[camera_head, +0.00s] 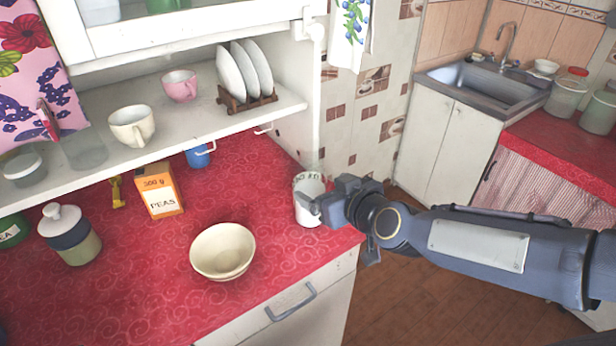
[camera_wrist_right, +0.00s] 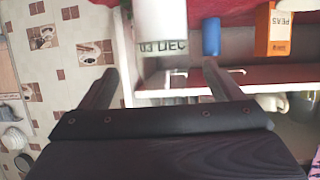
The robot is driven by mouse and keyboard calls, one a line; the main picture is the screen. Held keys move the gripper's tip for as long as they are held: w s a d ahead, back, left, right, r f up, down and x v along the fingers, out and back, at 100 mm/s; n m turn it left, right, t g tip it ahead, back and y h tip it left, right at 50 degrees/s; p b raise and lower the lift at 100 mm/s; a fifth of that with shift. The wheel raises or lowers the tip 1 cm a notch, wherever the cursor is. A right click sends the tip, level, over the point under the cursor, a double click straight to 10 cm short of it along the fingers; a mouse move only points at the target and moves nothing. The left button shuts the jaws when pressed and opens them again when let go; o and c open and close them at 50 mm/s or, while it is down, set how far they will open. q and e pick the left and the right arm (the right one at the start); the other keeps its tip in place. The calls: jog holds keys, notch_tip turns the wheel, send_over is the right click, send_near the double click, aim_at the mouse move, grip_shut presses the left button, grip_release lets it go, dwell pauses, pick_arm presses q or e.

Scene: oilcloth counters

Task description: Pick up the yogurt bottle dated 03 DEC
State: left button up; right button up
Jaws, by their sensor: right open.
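The white yogurt bottle (camera_head: 308,200) stands at the right end of the red counter, near its edge. In the right wrist view the bottle (camera_wrist_right: 162,20) shows upside down, with the dark print "03 DEC" on it. My right gripper (camera_head: 318,205) reaches in from the right and is at the bottle, partly covering it in the head view. In the right wrist view its two fingers (camera_wrist_right: 157,75) are spread apart, with the bottle ahead between their lines. I cannot tell whether a finger touches it. My left gripper is in neither view.
A cream bowl (camera_head: 223,251) stands left of the bottle. An orange peas box (camera_head: 160,190), a blue mug (camera_head: 198,156) and a lidded jar (camera_head: 70,236) stand farther left. A shelf (camera_head: 215,118) with cups and a plate rack overhangs the counter (camera_head: 150,300). The bowl's front has free room.

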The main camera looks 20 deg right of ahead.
jog(key=b+x, duration=0.1)
jog(key=x, duration=0.4)
jog(key=shift+w+a+f+b, duration=0.15)
jog(key=shift+a+f+b, duration=0.1)
jog(key=shift+f+b, duration=0.15)
jog(key=shift+w+a+f, duration=0.15)
jog(key=shift+w, duration=0.3)
jog(key=c, duration=1.4)
jog(key=shift+c, duration=0.7)
jog(key=shift+r, duration=0.2)
